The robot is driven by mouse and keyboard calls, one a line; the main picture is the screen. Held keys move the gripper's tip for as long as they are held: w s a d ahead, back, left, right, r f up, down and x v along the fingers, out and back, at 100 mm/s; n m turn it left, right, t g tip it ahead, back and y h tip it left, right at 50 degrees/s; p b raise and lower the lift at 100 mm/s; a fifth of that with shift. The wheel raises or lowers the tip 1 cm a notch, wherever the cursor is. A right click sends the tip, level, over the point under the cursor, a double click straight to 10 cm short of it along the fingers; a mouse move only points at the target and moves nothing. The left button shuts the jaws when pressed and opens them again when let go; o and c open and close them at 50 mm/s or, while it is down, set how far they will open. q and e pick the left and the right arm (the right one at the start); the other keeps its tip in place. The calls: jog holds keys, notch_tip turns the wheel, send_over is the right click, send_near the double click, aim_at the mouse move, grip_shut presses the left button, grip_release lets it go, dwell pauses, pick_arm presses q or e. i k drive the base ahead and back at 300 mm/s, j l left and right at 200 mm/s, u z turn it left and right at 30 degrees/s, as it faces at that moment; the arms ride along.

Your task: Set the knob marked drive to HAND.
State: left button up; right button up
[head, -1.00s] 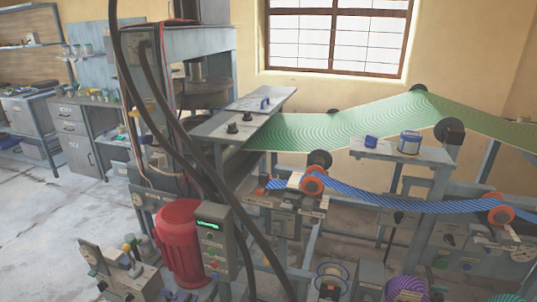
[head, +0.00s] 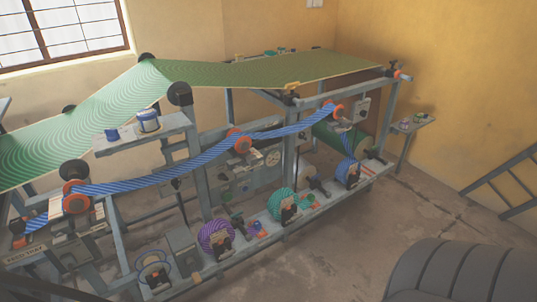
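No knob can be read as marked drive in the head view; any markings here are too small to make out. A grey control panel (head: 245,180) with a round dial (head: 272,158) and small green buttons sits low behind the frame of the press line, partly hidden by posts and the blue web. A small grey box (head: 361,110) is mounted near the line's right end; its face is too small to read. Neither of my grippers is in view.
Purple (head: 212,236) and teal (head: 281,203) reels stand on the low rail. Open floor (head: 330,240) lies in front, and a ladder-like frame (head: 508,185) leans at right.

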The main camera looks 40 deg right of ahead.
aim_at(222, 177)
jog(key=z, duration=1.05)
